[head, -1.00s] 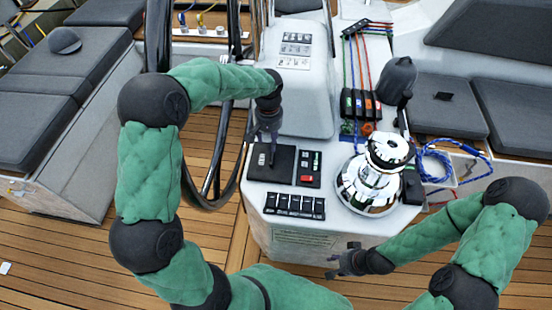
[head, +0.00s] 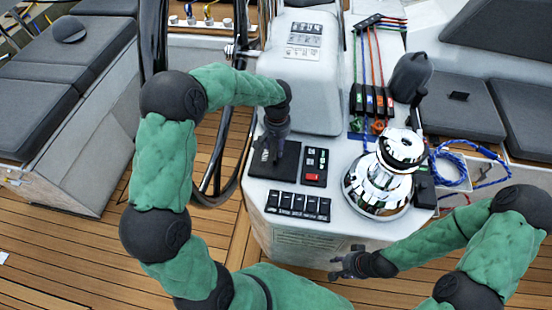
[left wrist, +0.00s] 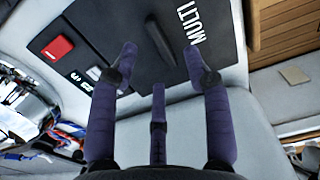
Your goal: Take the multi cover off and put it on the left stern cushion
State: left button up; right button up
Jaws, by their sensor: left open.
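The multi cover (head: 287,172) is a flat black square plate on the white console, left of the red switch panel. In the left wrist view the cover (left wrist: 105,22) shows the white word MULTI and a raised black bar handle (left wrist: 160,44). My left gripper (head: 275,155) points down over the cover. In the left wrist view its open fingertips (left wrist: 160,52) lie on either side of the handle; I cannot tell whether they touch it. Dark grey cushions (head: 28,112) line the left side; I cannot tell which is the left stern one. My right gripper (head: 345,264) is open and empty, low before the console.
A chrome winch (head: 380,185) stands on the console, right of the cover. The steering wheel (head: 212,175) rises just left of the console. A dark cap (head: 70,30) lies on a left cushion. Blue rope (head: 462,155) lies coiled at right.

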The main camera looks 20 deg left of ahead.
aim_at(277, 154)
pick_arm(q)
notch_tip(277, 154, down, 4)
jog(key=shift+f+b, duration=0.15)
jog(key=shift+b, duration=0.8)
grip_shut()
